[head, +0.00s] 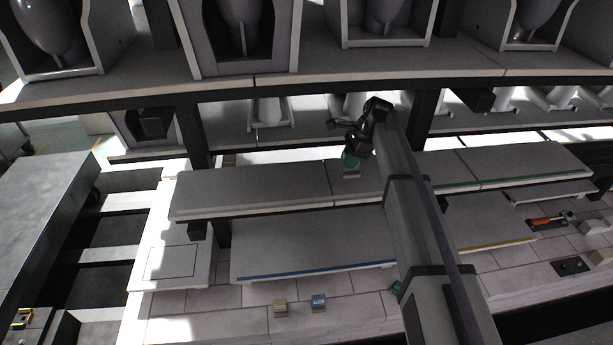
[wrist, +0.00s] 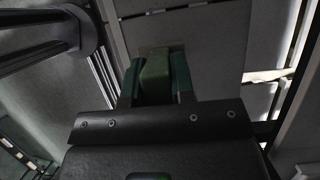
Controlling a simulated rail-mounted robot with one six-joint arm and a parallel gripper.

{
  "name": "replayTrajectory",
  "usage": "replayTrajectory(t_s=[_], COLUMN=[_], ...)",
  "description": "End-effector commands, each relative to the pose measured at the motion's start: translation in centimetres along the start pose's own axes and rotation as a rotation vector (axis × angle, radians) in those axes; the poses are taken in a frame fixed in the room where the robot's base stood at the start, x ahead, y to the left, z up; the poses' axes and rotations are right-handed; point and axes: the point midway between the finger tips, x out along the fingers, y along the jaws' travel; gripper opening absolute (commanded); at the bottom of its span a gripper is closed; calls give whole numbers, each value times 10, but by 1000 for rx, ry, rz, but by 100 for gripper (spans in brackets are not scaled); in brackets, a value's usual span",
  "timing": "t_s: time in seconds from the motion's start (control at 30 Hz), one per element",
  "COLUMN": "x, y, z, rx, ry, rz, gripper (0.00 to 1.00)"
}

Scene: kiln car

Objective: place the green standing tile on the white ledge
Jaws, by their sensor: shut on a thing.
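The green tile (head: 350,161) is held upright in my gripper (head: 351,152), over the mid-level shelf with the pale front edge. In the wrist view the green tile (wrist: 154,72) sits between the two dark green fingers, which are shut on it. A small beige patch shows at the tile's far end; I cannot tell whether it is part of the tile or whether the tile touches the shelf. The white ledge appears to be this pale-edged shelf (head: 250,192); its top is mostly bare.
Other shelves have green (head: 525,165), blue (head: 315,240) and yellow (head: 490,220) edges. Low on the floor are a beige block (head: 280,307), a blue block (head: 319,302) and a teal piece (head: 397,287). A dark post (head: 192,130) and the upper deck (head: 255,88) bound the space.

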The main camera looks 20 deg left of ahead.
Motion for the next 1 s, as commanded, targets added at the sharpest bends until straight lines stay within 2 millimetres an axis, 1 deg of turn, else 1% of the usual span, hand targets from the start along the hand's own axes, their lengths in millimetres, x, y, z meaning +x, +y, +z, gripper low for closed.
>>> replayTrajectory(t_s=[0.07, 0.17, 0.27, 0.3, 0.5, 0.6, 0.7, 0.83, 0.93, 1.0], x=[1, 8, 20, 26, 52, 61, 64, 66, 71, 96], y=[0, 1, 1, 1, 1, 0, 0, 0, 0, 0], z=[3, 18, 48, 62, 125, 146, 155, 158, 170, 156], rx=[-1, -3, -5, -4, -3, -1, 0, 0, 0, 2], ry=[0, 0, 0, 0, 0, 0, 0, 0, 0, 0], rz=[1, 2, 2, 2, 1, 1, 0, 0, 0, -1], gripper=[0, 0, 0, 0, 0, 0, 0, 0, 0, 0])
